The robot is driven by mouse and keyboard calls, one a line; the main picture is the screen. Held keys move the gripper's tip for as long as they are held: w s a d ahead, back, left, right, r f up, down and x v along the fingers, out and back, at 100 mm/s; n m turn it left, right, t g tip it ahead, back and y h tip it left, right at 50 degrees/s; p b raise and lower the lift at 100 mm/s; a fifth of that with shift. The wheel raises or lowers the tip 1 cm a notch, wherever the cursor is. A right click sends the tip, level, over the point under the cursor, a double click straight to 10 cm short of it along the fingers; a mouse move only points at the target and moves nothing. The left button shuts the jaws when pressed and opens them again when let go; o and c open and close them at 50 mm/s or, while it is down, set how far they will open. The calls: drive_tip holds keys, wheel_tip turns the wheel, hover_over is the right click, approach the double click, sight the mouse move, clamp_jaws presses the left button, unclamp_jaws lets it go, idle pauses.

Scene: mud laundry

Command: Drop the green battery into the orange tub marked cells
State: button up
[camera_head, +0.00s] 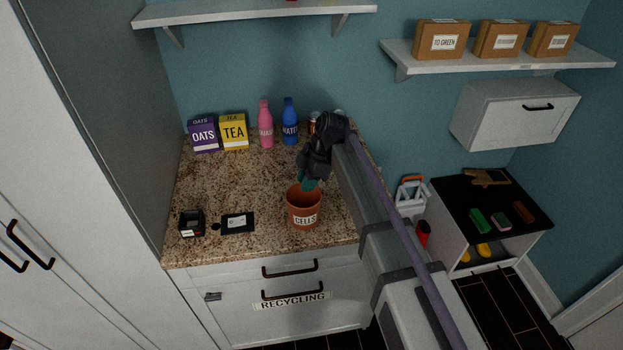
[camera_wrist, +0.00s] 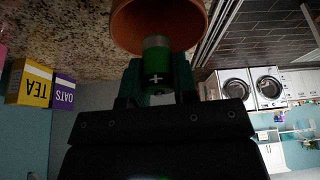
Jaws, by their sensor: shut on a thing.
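The orange tub (camera_head: 304,208) labelled CELLS stands upright near the front right of the speckled counter. In the wrist view its rim (camera_wrist: 126,22) is at the top of the picture. My gripper (camera_head: 308,184) is over the back of the tub's mouth, pointing down. In the wrist view my gripper (camera_wrist: 158,78) is shut on the green battery (camera_wrist: 156,58), which has a plus sign on it. The battery's end overlaps the tub's opening in that view; how far it reaches inside I cannot tell. In the head view the battery is hidden.
On the counter (camera_head: 237,180), a purple OATS box (camera_head: 204,136), a yellow TEA box (camera_head: 234,132), a pink bottle (camera_head: 265,125) and a blue bottle (camera_head: 289,122) stand at the back. A dark card (camera_head: 238,222) and a small black holder (camera_head: 192,223) lie left of the tub.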

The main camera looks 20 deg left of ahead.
wheel_tip(320, 180, down, 4)
drive_tip(key=b, duration=0.2)
drive_tip(key=shift+b, duration=0.3)
drive_tip(key=shift+r, duration=0.15)
drive_tip(key=o, duration=1)
drive_tip(key=p+v, duration=1)
drive_tip(key=v, duration=0.1)
drive_tip(key=shift+d, duration=0.1)
